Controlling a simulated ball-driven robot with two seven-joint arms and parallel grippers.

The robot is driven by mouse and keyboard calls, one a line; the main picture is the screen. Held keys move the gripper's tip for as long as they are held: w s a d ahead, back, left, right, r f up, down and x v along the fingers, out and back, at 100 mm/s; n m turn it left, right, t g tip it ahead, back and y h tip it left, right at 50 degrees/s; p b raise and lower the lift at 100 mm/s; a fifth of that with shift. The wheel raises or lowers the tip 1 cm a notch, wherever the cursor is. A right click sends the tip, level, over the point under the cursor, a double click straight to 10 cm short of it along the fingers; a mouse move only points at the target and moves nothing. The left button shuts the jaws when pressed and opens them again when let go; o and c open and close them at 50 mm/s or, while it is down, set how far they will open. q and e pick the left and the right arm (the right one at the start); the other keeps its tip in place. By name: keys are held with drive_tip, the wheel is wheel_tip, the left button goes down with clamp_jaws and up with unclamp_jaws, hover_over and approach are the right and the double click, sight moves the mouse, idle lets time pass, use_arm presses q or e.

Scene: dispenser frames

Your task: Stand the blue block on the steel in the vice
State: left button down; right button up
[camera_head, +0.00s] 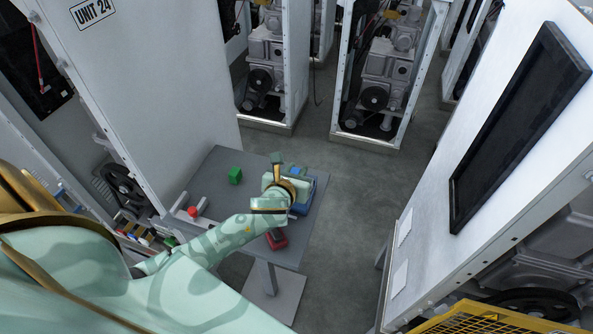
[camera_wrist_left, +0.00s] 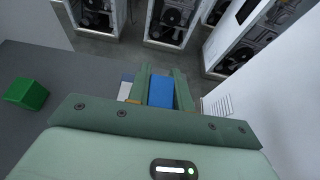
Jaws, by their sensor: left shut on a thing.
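My left gripper (camera_head: 286,165) is over the far right part of the grey table, with its fingers pointing away. In the left wrist view the left gripper (camera_wrist_left: 162,84) is shut on the blue block (camera_wrist_left: 161,92), which sits between its two green fingers. A little of the blue block (camera_head: 296,170) shows in the head view. A blue body (camera_head: 309,190), which looks like the vice, is at the table's right edge, partly behind my wrist. The steel is hidden, and I cannot tell whether the block touches anything. My right gripper is not in view.
A green block (camera_head: 235,175) stands on the grey table (camera_head: 222,207). A red block (camera_head: 193,211) is by a pale bracket at the left edge. A dark red thing (camera_head: 277,239) lies under my forearm. Tall white cabinets (camera_head: 165,70) surround the table.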

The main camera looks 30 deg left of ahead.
use_arm(q)
drive_tip(key=c, duration=1.3)
unclamp_jaws()
drive_tip(key=shift+o, duration=0.2)
drive_tip(key=shift+s+d+r, duration=0.1)
drive_tip(key=shift+s+r, duration=0.15)
drive_tip(key=shift+s, duration=0.05)
drive_tip(key=p+v, duration=0.2)
drive_tip(key=v, duration=0.9)
drive_tip(key=shift+s, duration=0.2)
